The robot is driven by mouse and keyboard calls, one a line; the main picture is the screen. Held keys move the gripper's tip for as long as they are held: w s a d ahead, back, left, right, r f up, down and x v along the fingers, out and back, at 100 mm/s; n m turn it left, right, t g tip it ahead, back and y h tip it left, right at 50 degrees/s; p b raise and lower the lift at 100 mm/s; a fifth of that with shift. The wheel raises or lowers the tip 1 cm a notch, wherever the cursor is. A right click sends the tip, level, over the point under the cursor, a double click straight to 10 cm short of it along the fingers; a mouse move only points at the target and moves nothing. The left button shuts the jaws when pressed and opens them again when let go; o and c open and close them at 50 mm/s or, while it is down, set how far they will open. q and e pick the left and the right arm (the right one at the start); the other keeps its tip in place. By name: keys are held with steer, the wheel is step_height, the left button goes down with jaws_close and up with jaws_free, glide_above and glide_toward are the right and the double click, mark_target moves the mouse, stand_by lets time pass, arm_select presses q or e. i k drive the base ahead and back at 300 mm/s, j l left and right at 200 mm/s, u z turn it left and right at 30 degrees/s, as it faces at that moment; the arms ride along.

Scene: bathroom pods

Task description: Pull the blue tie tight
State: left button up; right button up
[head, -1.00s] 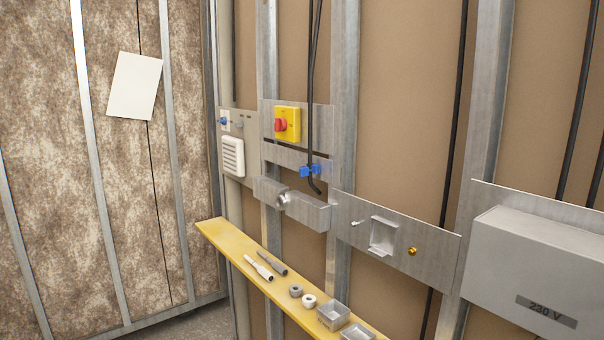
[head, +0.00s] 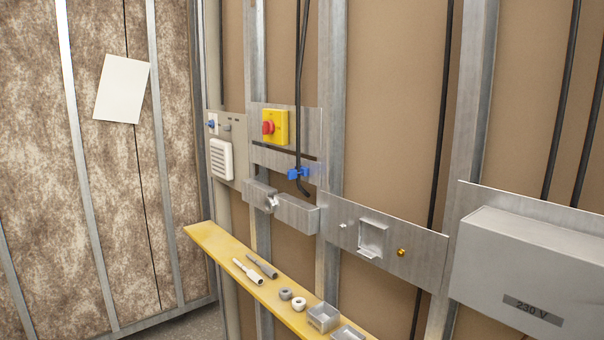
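The blue tie (head: 298,174) is small and sits around or against a black cable (head: 300,95) that hangs down the wall. It is just below a yellow isolator with a red knob (head: 274,127), in front of a metal plate. The cable's lower end curves to the right just under the tie. How tight the tie is around the cable is too small to tell. Neither of my grippers is in the head view.
A yellow shelf (head: 205,240) runs below, carrying two pen-like tools (head: 248,271), two rings (head: 299,304) and small metal boxes (head: 323,317). A metal bracket (head: 280,205) juts out under the tie. A grey 230 V box (head: 530,265) protrudes at right.

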mark_target(292, 175)
steer(key=j+z, duration=0.1)
steer(key=z, duration=0.35)
steer(key=j+z, duration=0.1)
steer(key=z, duration=0.3)
steer(key=j+z, duration=0.1)
steer(key=z, duration=0.35)
steer(key=j+z, duration=0.25)
steer(key=j, duration=0.15)
steer(key=k+j+z, duration=0.25)
steer(key=j, duration=0.15)
steer(key=j+z, duration=0.25)
steer(key=j, duration=0.2)
steer(key=k+j+z, duration=0.25)
steer(key=k+j, duration=0.15)
steer(key=j, duration=0.15)
steer(key=k+j, duration=0.1)
steer(key=j, duration=0.2)
steer(key=k+j, duration=0.15)
steer(key=j, duration=0.1)
